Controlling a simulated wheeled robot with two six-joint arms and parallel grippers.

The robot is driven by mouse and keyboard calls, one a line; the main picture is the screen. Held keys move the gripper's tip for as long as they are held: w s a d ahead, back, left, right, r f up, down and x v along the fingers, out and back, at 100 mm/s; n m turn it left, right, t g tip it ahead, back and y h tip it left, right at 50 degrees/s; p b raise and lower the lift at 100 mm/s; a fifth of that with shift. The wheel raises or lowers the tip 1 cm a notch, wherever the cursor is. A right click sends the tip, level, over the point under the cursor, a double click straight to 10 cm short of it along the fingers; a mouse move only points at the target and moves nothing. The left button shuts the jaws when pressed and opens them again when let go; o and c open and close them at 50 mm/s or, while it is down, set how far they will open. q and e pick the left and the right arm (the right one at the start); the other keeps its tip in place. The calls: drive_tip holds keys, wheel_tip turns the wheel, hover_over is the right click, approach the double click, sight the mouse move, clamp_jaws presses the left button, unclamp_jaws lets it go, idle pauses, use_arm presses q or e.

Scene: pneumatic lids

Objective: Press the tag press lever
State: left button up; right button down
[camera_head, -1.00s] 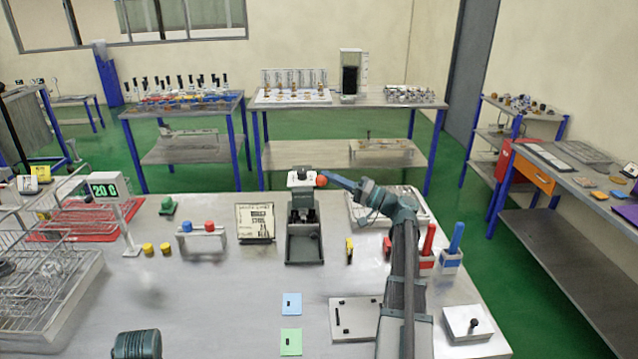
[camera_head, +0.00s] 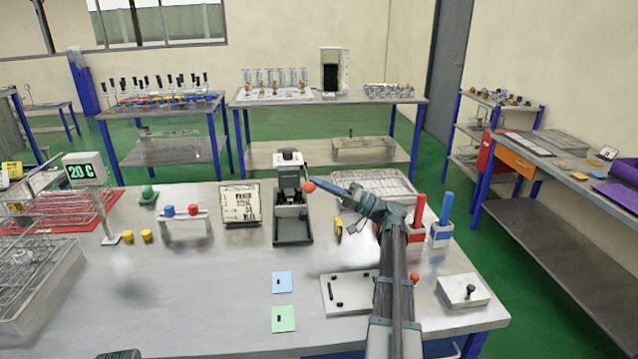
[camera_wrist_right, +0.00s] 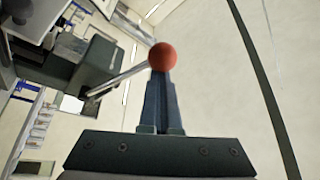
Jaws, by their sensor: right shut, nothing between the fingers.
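The tag press (camera_head: 292,226) is a dark grey device with a light head, standing at the middle back of the table. Its lever ends in a red ball (camera_head: 309,187) on the right side of the press, lower than the head. My right gripper (camera_head: 330,187) is shut and empty, its fingertips close beside the ball on the right. In the right wrist view, the ball (camera_wrist_right: 162,57) sits at the tips of the shut fingers (camera_wrist_right: 163,85), with the thin lever rod running left to the press (camera_wrist_right: 75,62). I cannot tell whether they touch.
A sign (camera_head: 240,205) stands left of the press. A wire tray (camera_head: 375,184) is behind my right arm. The table's front middle holds blue and green cards (camera_head: 283,320).

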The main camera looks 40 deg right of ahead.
use_arm(q)
drive_tip(key=shift+f+b, duration=1.7)
drive_tip(key=shift+f, duration=0.55)
use_arm(e)
drive_tip(key=shift+s+a+f, duration=0.1)
drive_tip(key=shift+s+f, duration=0.05)
drive_tip(key=shift+f, duration=2.1)
use_arm(q)
wheel_tip(320, 180, up, 5)
drive_tip(key=p, duration=0.5)
use_arm(e)
drive_tip(key=s+a+r, duration=0.5)
drive_tip(key=s+a, duration=0.5)
drive_tip(key=s, duration=0.2)
drive_tip(key=shift+a, duration=0.15)
use_arm(q)
drive_tip(key=shift+s, duration=0.1)
use_arm(e)
drive_tip(key=shift+s, duration=0.2)
